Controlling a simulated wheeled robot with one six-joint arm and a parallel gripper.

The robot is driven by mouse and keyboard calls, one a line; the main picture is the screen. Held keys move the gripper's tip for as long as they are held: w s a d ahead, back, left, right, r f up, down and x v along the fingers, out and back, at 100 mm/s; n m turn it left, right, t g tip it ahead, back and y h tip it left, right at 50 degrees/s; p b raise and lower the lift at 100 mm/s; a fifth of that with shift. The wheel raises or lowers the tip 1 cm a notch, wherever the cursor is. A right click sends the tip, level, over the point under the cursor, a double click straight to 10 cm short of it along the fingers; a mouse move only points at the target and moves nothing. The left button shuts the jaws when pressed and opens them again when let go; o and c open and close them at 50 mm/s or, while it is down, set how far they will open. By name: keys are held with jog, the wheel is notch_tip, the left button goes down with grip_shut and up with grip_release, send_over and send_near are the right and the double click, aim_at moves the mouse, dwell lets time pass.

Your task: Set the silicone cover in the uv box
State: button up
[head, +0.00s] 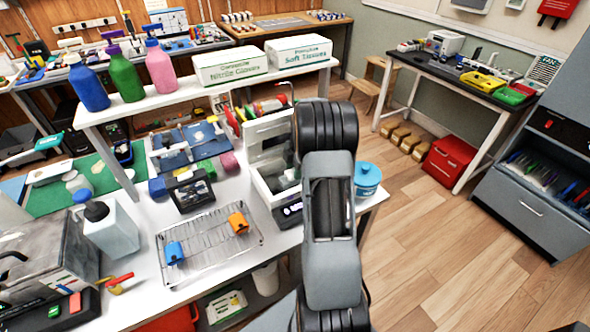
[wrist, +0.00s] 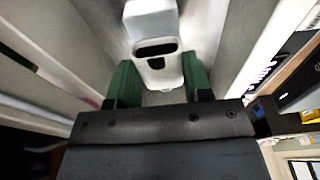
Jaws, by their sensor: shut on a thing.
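A pale silicone cover (wrist: 155,20) with a dark rounded cutout is held between the green fingers of my gripper (wrist: 152,82) in the wrist view. The uv box (head: 262,190) stands open on the white bench in the head view, with its lid raised and a small display on its front. In the wrist view, pale walls (wrist: 225,45) that look like the box's inside surround the cover. I cannot tell whether the cover touches the box floor.
A wire rack (head: 205,262) with a blue piece (head: 174,253) and an orange piece (head: 238,223) lies left of the box. A shelf with bottles and two white boxes (head: 228,66) runs behind.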

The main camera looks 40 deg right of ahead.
jog(key=o, duration=1)
jog(key=shift+c, duration=0.2)
jog(key=shift+r, duration=0.1)
notch_tip(320, 180, up, 14)
jog(key=d, duration=0.2)
jog(key=shift+s+f, duration=0.15)
jog(key=shift+f, duration=0.1)
